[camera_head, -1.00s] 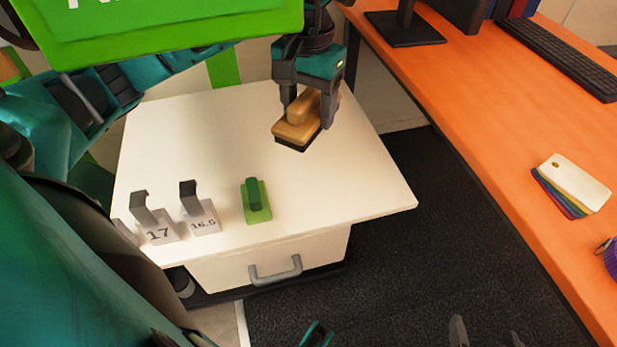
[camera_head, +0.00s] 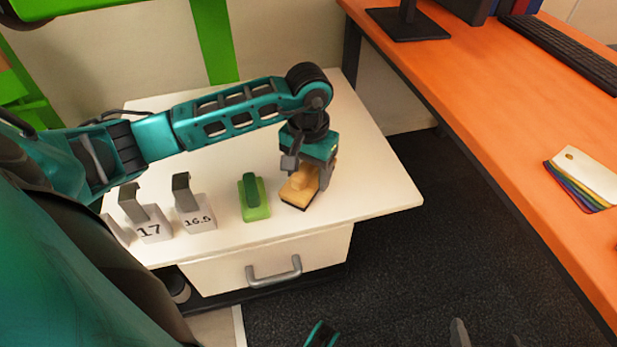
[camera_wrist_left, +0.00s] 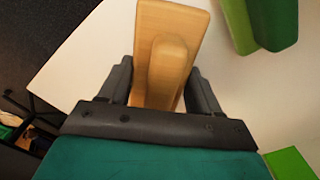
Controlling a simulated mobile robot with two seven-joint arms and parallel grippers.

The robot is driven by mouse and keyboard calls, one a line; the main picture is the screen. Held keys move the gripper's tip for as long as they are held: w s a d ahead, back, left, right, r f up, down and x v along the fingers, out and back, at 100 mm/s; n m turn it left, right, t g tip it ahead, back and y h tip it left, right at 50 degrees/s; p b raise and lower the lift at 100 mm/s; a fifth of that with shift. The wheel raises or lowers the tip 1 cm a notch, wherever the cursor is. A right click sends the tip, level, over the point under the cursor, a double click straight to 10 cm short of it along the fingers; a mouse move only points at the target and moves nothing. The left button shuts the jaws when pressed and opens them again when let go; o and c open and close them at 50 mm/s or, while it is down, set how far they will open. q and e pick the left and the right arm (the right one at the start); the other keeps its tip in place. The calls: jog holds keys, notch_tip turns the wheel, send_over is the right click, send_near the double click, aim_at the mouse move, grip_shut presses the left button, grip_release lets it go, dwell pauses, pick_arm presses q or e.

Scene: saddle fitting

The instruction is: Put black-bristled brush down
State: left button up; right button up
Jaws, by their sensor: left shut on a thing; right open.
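The black-bristled brush (camera_head: 298,192) has a pale wooden body and handle, with a thin dark bristle edge below. My left gripper (camera_head: 309,172) is shut on its handle, pointing down over the right part of the white cabinet top (camera_head: 375,185). The brush is at or just above the top; I cannot tell whether it touches. In the left wrist view the wooden brush (camera_wrist_left: 165,50) sits between both fingers. My right gripper (camera_head: 487,335) shows only as two grey fingertips set apart at the bottom edge, open and empty.
A green brush-like block (camera_head: 254,198) stands just left of the wooden brush. Grey number holders marked 17 (camera_head: 150,230) and 16.5 (camera_head: 197,221) stand further left. The cabinet's front edge and drawer handle (camera_head: 274,275) are close by. An orange desk (camera_head: 470,110) is at right.

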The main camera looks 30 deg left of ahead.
pick_arm(q)
jog(key=shift+f, duration=0.9)
jog(key=o, duration=1.2)
jog(key=shift+c, duration=0.2)
pick_arm(e)
jog(key=shift+w+a, duration=0.1)
jog(key=shift+a, duration=0.15)
jog(key=shift+r, duration=0.1)
pick_arm(q)
jog(key=shift+r, duration=0.3)
notch_tip(320, 180, up, 11)
jog(key=p, duration=0.3)
jog(key=shift+f, duration=0.15)
jog(key=shift+r, duration=0.55)
pick_arm(e)
jog(key=shift+s+d+r, duration=0.2)
jog(key=shift+d+r, duration=0.4)
